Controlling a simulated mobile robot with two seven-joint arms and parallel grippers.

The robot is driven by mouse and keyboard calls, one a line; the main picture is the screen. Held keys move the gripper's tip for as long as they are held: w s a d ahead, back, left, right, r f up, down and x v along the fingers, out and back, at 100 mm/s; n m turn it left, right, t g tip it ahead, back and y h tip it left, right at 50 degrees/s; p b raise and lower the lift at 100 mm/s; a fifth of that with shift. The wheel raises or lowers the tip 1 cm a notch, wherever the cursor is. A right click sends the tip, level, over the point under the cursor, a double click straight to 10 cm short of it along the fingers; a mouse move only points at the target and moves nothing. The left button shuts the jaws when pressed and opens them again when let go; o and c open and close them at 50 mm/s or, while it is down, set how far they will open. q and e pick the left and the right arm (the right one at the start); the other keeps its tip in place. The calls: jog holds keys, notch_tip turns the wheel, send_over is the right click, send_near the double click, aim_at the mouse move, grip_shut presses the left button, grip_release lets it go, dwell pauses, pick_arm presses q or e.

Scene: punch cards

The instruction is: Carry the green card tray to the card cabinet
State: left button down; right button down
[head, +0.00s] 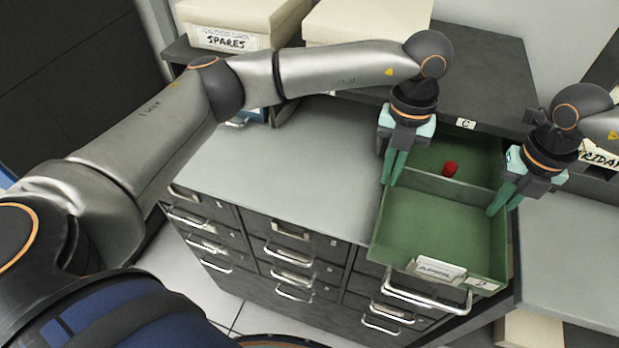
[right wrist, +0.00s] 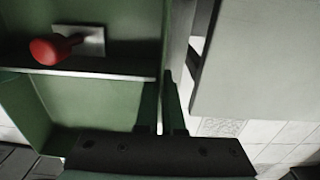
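The green card tray (head: 440,228) is an open box with a cross divider, a front label reading APRIL and a metal handle. A red knob (head: 450,168) stands in its back compartment; it also shows on a grey plate in the right wrist view (right wrist: 52,48). My left gripper (head: 392,178) has its fingers closed on the tray's left wall. My right gripper (head: 497,207) has its fingers on either side of the right wall, closed on it. The dark card cabinet (head: 290,228) has several labelled drawers with metal handles. Whether the tray rests on something is hidden.
A grey top (head: 285,165) lies bare left of the tray. A dark raised surface (head: 480,80) with a C label is behind it. A box marked SPARES (head: 235,22) stands at the back left. A pale grey surface (head: 570,250) lies to the right.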

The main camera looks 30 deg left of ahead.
pick_arm(q)
jog(key=shift+f+b, duration=0.45)
jog(key=shift+f, duration=0.1)
pick_arm(e)
jog(key=shift+d+f, duration=0.15)
jog(key=shift+f, duration=0.45)
pick_arm(q)
jog(key=c, duration=1)
grip_release()
jog(key=shift+c, duration=0.2)
pick_arm(e)
jog(key=c, duration=1)
grip_release()
jog(key=shift+c, duration=0.2)
pick_arm(q)
jog(key=r, duration=0.4)
jog(key=w+r, duration=0.1)
jog(key=r, duration=0.6)
jog(key=shift+w+a+r, duration=0.15)
jog(key=shift+r, duration=0.15)
pick_arm(e)
jog(key=shift+r, duration=0.2)
pick_arm(q)
jog(key=shift+r, duration=0.15)
pick_arm(e)
notch_tip(320, 180, up, 12)
jog(key=shift+f, duration=0.15)
